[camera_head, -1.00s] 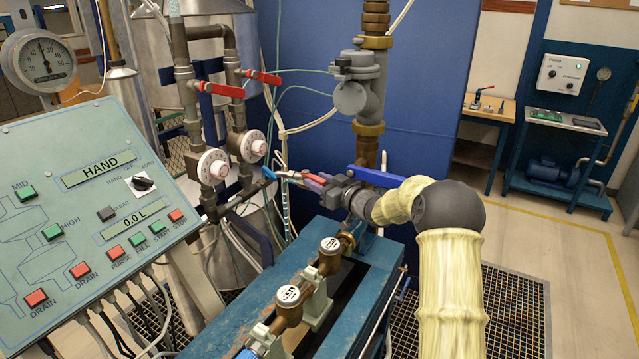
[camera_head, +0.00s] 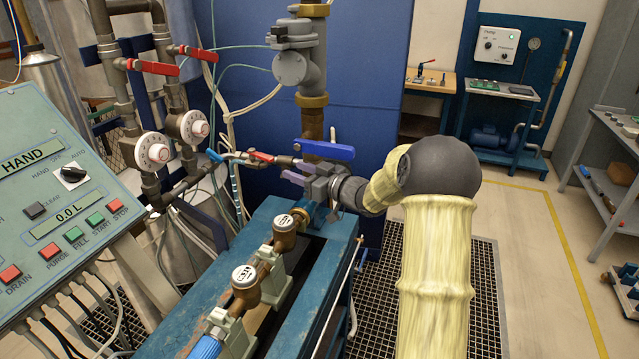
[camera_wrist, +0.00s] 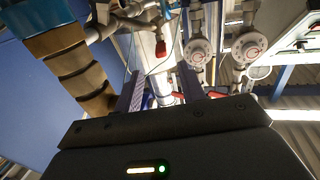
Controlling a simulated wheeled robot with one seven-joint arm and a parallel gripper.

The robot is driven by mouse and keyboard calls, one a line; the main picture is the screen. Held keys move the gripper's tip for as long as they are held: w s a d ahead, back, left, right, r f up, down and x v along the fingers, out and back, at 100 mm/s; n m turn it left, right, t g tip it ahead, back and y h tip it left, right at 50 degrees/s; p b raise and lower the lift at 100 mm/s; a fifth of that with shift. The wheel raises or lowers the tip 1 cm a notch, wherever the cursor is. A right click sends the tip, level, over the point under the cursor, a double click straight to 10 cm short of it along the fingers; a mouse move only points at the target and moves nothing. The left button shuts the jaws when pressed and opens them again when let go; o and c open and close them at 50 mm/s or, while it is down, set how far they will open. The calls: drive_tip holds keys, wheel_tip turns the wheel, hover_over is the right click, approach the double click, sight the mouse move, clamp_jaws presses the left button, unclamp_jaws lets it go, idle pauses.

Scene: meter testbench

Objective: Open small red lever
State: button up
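The small red lever (camera_head: 262,157) sits on a thin horizontal pipe fitting left of the blue-handled valve in the head view. It also shows in the wrist view (camera_wrist: 160,48), beyond the fingers and roughly in line with the gap between them. My gripper (camera_head: 284,168) is just right of the lever in the head view, fingers pointing left towards it. In the wrist view my gripper (camera_wrist: 160,78) has its two dark fingers apart with nothing clamped between them. I cannot tell the exact gap between fingertips and lever.
A blue lever (camera_head: 325,150) on the vertical pipe is close behind my gripper. Two larger red levers (camera_head: 152,67) (camera_head: 198,53) are up left above white dials. The blue bench (camera_head: 190,304) with brass meters lies below. The control panel (camera_head: 50,190) is at left.

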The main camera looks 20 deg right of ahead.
drive_tip(key=v, duration=0.6)
drive_tip(key=shift+b, duration=0.4)
drive_tip(key=shift+s+d, duration=0.1)
